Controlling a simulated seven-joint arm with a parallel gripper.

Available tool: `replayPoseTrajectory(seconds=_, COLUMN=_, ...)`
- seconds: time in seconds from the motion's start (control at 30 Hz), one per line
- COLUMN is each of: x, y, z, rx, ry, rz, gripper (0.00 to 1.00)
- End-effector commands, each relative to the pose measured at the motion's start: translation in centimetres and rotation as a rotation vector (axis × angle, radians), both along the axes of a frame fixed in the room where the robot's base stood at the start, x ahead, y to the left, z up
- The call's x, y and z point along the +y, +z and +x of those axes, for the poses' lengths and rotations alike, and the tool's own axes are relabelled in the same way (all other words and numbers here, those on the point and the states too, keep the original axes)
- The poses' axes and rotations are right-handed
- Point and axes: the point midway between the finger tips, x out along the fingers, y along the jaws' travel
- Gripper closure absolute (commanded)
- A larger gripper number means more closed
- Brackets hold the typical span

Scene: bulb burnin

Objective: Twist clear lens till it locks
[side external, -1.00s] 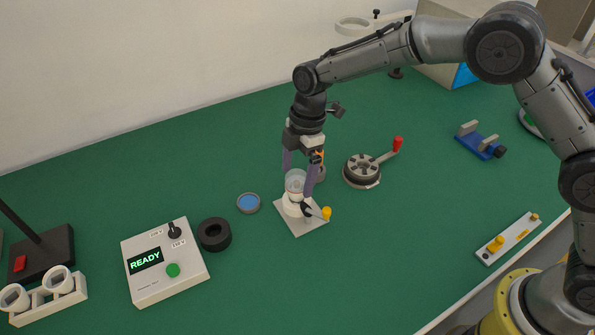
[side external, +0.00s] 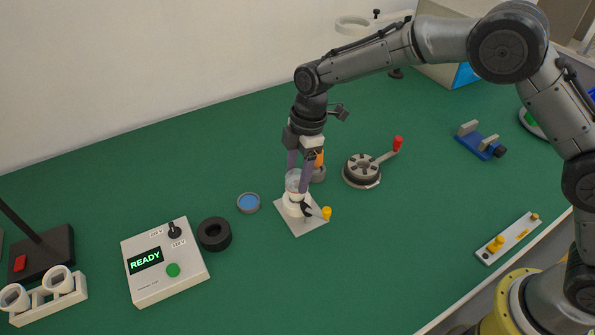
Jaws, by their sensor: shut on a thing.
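The clear lens (side external: 293,183) sits on top of the white socket (side external: 291,208), which stands on a light square base plate (side external: 309,226). My gripper (side external: 298,185) points down over the socket, its two purple fingers shut on the clear lens from both sides. The fingers partly cover the lens, and I cannot tell whether it is locked. A lever with a yellow knob (side external: 326,213) sticks out at the right of the socket.
A blue lens (side external: 248,203) in a dark ring and a black ring (side external: 214,234) lie to the left. The control box (side external: 165,262) reads READY. A round fixture with a red-handled crank (side external: 362,171) stands to the right. An orange-topped item (side external: 319,159) is close behind my gripper.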

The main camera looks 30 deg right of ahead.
Motion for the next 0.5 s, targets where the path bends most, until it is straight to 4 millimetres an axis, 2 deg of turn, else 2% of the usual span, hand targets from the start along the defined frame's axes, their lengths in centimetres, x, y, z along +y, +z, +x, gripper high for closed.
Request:
replayPoseTrajectory(seconds=0.2, x=-0.02, y=-0.06, z=-0.08, rx=0.001, ry=-0.147, rz=-0.001, gripper=0.88)
replayPoseTrajectory(seconds=0.5, x=0.00, y=-0.07, z=-0.09, rx=0.002, ry=-0.165, rz=-0.001, gripper=0.88)
